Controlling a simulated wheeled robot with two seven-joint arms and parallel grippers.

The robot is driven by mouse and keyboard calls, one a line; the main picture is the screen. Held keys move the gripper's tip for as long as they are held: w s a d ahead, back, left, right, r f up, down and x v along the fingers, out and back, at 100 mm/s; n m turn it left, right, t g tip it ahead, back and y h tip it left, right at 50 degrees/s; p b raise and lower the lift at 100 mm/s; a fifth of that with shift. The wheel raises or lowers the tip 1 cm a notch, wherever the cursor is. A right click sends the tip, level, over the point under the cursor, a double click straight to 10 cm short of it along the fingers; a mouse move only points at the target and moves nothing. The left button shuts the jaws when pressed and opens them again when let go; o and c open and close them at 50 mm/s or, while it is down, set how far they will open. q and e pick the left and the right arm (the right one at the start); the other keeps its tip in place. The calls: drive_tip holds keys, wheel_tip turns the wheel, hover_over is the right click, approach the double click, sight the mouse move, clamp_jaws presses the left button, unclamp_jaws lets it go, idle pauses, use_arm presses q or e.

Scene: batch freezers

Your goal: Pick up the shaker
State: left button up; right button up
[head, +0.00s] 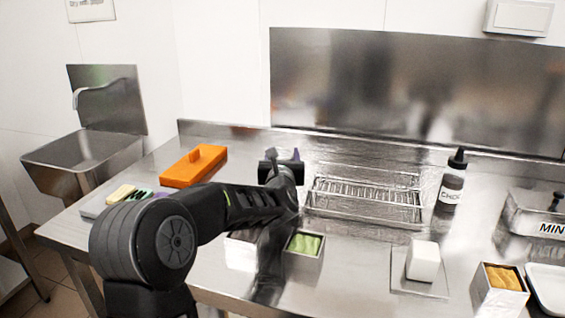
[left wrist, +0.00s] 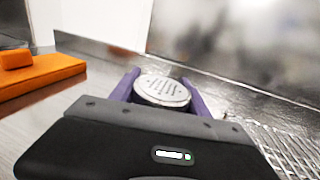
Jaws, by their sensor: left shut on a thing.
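The shaker (left wrist: 162,91) shows in the left wrist view as a round, grey metal top with small dark marks. It sits upright between the two purple fingers of my left gripper (left wrist: 160,82), which is shut on it. In the head view my left gripper (head: 284,161) is at the back of the steel counter, just left of the wire rack. There the gripper and arm hide the shaker. I cannot tell whether its base touches the counter. My right gripper is in neither view.
An orange block (head: 194,166) lies left of my gripper, and the wire rack (head: 365,196) stands right. A dark-capped bottle (head: 453,182), a white cube (head: 423,261) and a green-filled tub (head: 304,245) stand on the counter (head: 345,268). The steel backsplash is close behind.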

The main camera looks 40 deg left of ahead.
use_arm(q)
drive_tip(key=shift+r, duration=0.2)
drive_tip(key=shift+r, duration=0.55)
wheel_tip(320, 180, up, 27)
drive_tip(key=p, duration=0.8)
drive_tip(key=shift+f, duration=0.2)
